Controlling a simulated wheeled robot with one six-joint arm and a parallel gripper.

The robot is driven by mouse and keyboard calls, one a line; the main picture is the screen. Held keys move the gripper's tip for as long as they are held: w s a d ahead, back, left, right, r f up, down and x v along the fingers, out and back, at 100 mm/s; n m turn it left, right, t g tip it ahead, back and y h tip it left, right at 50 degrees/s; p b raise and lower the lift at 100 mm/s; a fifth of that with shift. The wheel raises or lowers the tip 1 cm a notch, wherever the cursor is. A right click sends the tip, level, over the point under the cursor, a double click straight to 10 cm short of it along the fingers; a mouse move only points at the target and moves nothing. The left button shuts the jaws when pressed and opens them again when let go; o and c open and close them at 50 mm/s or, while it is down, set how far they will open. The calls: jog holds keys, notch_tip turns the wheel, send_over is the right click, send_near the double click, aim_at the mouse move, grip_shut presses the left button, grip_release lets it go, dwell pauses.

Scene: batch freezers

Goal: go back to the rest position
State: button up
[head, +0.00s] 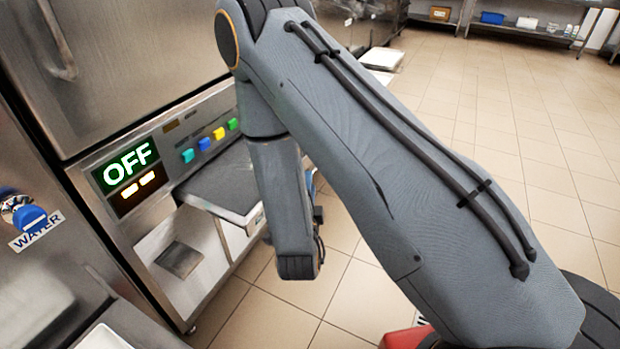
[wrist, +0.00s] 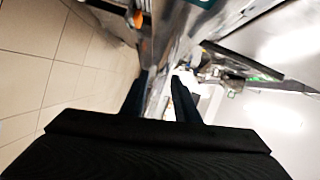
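My arm crosses the head view from the lower right, bends at the top and hangs down in front of the freezer's shelf. My gripper (wrist: 160,80) shows in the wrist view as two dark fingers with a gap between them. It is open and I see nothing held between the fingers. In the head view the fingers are hidden behind the arm's last links.
The steel freezer (head: 130,50) stands at the left with an OFF display (head: 125,165) and coloured buttons (head: 205,143). A dark-topped shelf (head: 225,185) juts out close to my arm. A blue WATER knob (head: 30,217) is at far left. Tiled floor (head: 540,150) is open at right.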

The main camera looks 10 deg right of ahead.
jog(key=shift+s+a, duration=0.15)
jog(key=shift+s, duration=0.55)
jog(key=shift+r, duration=0.1)
jog(key=s+d+r+n+g+y+p, duration=0.2)
jog(key=s+d+r+n+g+p, duration=0.2)
jog(key=s+r+n+g, duration=0.4)
jog(key=s+d+r+n+g+y+p, duration=0.2)
jog(key=s+d+r+n+g+p, duration=0.3)
jog(key=s+r, duration=0.8)
jog(key=s+n+g, duration=0.3)
jog(key=s+n, duration=0.1)
jog(key=n, duration=0.1)
jog(key=shift+d+r+n+g+p, duration=0.25)
jog(key=shift+d+n+g+p, duration=0.05)
jog(key=shift+d, duration=0.1)
